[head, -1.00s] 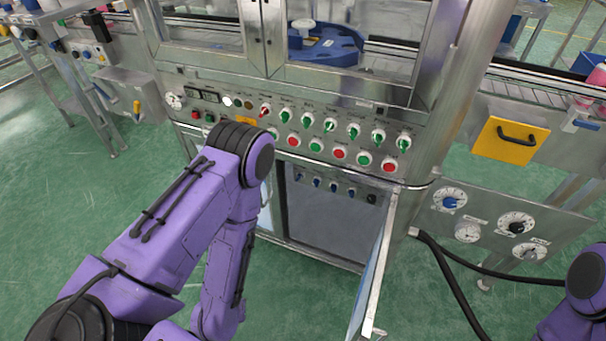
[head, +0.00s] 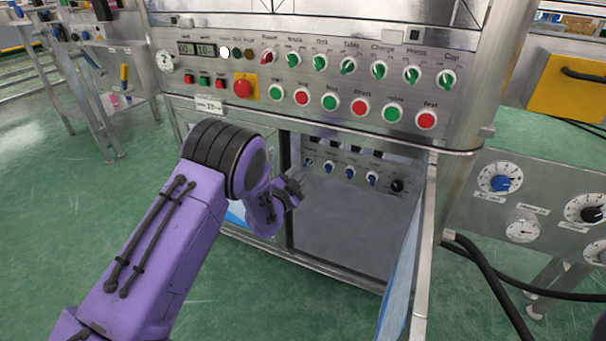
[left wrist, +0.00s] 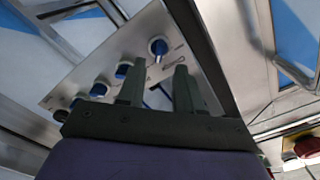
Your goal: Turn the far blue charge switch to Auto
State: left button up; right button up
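A row of small blue switches sits on a grey panel inside the open lower cabinet. The leftmost blue switch (head: 308,163) and the rightmost blue switch (head: 372,178) show in the head view, with a black knob (head: 397,185) to their right. Their labels are too small to read, so I cannot tell which is the charge switch. My left gripper (head: 291,190) is at the cabinet opening, below and left of the row. In the left wrist view its fingers (left wrist: 157,68) are apart and empty, with the leftmost blue switch (left wrist: 158,47) just beyond them. My right gripper is out of view.
The upper panel (head: 215,83) carries green and red switches, buttons and a red emergency stop (head: 242,88). The open cabinet door (head: 424,250) stands at the right of the opening. A gauge panel (head: 470,180) and black hoses (head: 490,275) lie further right.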

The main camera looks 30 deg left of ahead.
aim_at(306, 165)
pick_arm(q)
jog(key=w, duration=0.4)
jog(key=shift+w+a+f+b, duration=0.15)
jog(key=shift+w+b, duration=0.1)
jog(key=shift+b, duration=0.15)
grip_shut()
jog(key=shift+n, duration=0.3)
jog(key=n+p, duration=0.2)
jog(key=n, duration=0.1)
jog(key=shift+r, duration=0.2)
jog(key=n+p, duration=0.1)
jog(key=n, duration=0.4)
jog(key=shift+f+p, duration=0.1)
jog(key=shift+p, duration=0.3)
jog(key=n+p, duration=0.1)
jog(key=n, duration=0.8)
jog(key=shift+f, duration=0.1)
jog(key=shift+n, duration=0.3)
